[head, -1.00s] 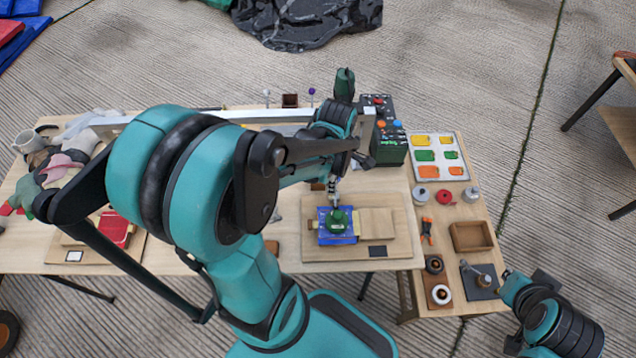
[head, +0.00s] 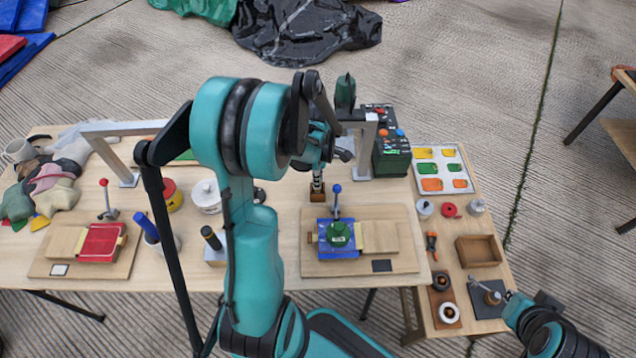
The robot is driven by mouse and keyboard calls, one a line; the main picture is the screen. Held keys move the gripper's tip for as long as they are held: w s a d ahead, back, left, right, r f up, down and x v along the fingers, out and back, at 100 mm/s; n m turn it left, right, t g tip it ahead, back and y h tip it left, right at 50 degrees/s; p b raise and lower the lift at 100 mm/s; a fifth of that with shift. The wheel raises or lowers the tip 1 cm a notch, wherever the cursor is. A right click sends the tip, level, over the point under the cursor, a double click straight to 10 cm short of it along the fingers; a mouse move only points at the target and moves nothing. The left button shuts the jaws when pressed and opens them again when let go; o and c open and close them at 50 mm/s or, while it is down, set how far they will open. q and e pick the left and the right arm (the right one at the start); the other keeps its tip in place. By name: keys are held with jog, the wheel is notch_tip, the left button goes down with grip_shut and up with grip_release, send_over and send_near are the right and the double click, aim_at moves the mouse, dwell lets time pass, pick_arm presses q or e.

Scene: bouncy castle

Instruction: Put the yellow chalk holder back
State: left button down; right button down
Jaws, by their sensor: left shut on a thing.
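My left gripper (head: 318,176) points down just above a small brown block (head: 317,195) behind the blue clamp. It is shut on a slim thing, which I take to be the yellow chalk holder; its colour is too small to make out. I cannot tell whether the held thing touches the block or sits in it. My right gripper (head: 504,297) is at the lower right beside a dark plate (head: 486,298) with a grey knob; its fingers are too small to read.
A blue clamp (head: 325,249) with a green round piece (head: 338,235) and an upright blue-knobbed lever (head: 337,190) stands close in front of the block. A metal frame (head: 366,150) and a dark control box (head: 392,158) stand to the right. My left arm hides the table's middle.

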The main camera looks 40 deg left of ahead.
pick_arm(q)
jog(key=shift+f, duration=0.7)
pick_arm(e)
jog(key=shift+f, duration=0.3)
pick_arm(q)
jog(key=shift+r, duration=0.1)
jog(key=c, duration=1.4)
grip_release()
jog(key=shift+f, duration=0.2)
jog(key=shift+c, duration=0.2)
pick_arm(e)
jog(key=shift+f, duration=0.15)
